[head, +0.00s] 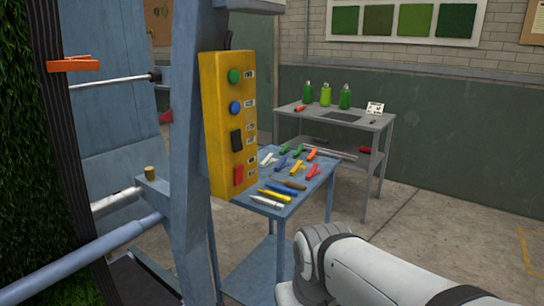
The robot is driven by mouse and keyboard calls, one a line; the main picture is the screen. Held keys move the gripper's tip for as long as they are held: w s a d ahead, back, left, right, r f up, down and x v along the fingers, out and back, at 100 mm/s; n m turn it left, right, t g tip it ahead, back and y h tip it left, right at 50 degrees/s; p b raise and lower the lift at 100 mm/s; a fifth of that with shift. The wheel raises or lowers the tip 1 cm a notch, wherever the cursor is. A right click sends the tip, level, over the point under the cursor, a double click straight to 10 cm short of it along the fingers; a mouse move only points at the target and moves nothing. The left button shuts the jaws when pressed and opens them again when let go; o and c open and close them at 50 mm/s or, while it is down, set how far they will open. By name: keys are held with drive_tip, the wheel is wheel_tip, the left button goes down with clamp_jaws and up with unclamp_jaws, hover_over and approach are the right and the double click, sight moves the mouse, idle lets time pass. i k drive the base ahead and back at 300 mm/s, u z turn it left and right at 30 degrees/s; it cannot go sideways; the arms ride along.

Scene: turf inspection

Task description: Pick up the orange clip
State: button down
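An orange clip (73,65) sits at the upper left, lying across the dark striped edge of the hanging turf (22,150). Its flat body points sideways to the right. Other small clip-like pieces lie on the blue table (295,215), including an orange one (312,154) near its back edge and a red-orange one (313,171) at its right side. My gripper is out of view; only a white and grey part of my arm shows at the lower right.
A yellow control box (228,125) with buttons hangs on a blue upright frame (187,150) between the turf and the table. Blue and silver rollers cross the lower left. A grey bench (375,123) with green bottles (326,94) stands behind. The floor at right is clear.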

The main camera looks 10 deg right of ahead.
sight(312, 156)
drive_tip(key=z, duration=0.6)
drive_tip(key=i, duration=0.95)
drive_tip(key=z, duration=1)
drive_tip(key=i, duration=1.6)
drive_tip(key=u, duration=0.3)
drive_tip(key=i, duration=0.75)
drive_tip(key=u, duration=0.45)
drive_tip(key=k, duration=0.8)
drive_tip(key=u, duration=0.2)
drive_tip(key=i, duration=0.8)
drive_tip(key=z, duration=0.05)
